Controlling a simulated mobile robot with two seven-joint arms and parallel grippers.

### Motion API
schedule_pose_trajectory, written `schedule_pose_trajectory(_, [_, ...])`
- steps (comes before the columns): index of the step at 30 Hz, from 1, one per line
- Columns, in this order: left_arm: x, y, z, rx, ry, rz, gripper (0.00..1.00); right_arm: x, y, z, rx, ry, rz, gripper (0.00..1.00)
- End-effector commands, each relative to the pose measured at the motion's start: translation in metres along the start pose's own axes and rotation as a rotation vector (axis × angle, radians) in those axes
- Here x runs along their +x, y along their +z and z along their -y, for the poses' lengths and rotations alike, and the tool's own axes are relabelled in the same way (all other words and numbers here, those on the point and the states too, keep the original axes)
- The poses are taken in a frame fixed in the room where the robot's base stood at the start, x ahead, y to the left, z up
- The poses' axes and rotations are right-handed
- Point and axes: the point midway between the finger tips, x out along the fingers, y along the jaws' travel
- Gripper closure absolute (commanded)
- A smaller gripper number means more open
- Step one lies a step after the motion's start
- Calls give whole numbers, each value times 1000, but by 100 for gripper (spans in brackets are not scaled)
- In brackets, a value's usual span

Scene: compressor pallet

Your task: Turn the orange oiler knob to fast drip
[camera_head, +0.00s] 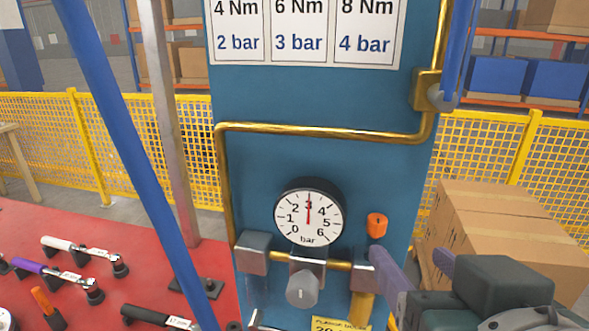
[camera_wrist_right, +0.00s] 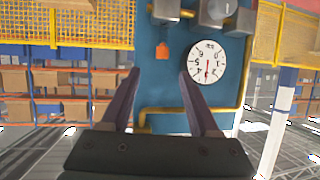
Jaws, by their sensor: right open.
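The orange oiler knob (camera_head: 377,225) sits on the blue panel, right of the round pressure gauge (camera_head: 309,213), above a metal block on the brass pipe. A small dark mark shows on its face. My right gripper (camera_head: 410,256) is open and empty, below and right of the knob in the head view. In the right wrist view the knob (camera_wrist_right: 162,51) appears just beyond and between the two spread fingertips (camera_wrist_right: 159,72), with neither finger touching it. My left gripper is not in view.
The gauge needle points near 3 bar. A grey knob (camera_head: 302,289) is below it. A brass pipe (camera_head: 320,130) frames the gauge. Cardboard boxes (camera_head: 500,235) stand at right. A red table (camera_head: 60,225) with several tools is at left. A blue post (camera_head: 135,150) crosses the left side.

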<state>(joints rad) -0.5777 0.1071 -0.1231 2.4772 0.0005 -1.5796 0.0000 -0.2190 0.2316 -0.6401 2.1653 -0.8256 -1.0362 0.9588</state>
Motion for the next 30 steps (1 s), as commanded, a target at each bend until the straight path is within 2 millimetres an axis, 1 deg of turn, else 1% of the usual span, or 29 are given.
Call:
schedule_pose_trajectory(5, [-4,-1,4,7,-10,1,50,14,-3,2,-3,-3,-10,38])
schedule_pose_trajectory(12, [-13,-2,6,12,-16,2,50,56,-3,1,-3,-1,-7,38])
schedule_pose_trajectory(18, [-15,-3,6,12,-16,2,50,84,-2,1,-1,-2,-6,38])
schedule_pose_trajectory(24, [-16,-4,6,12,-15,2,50,97,-1,1,1,-3,-5,38])
schedule_pose_trajectory(30, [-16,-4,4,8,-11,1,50,99,-1,1,2,-3,-4,38])
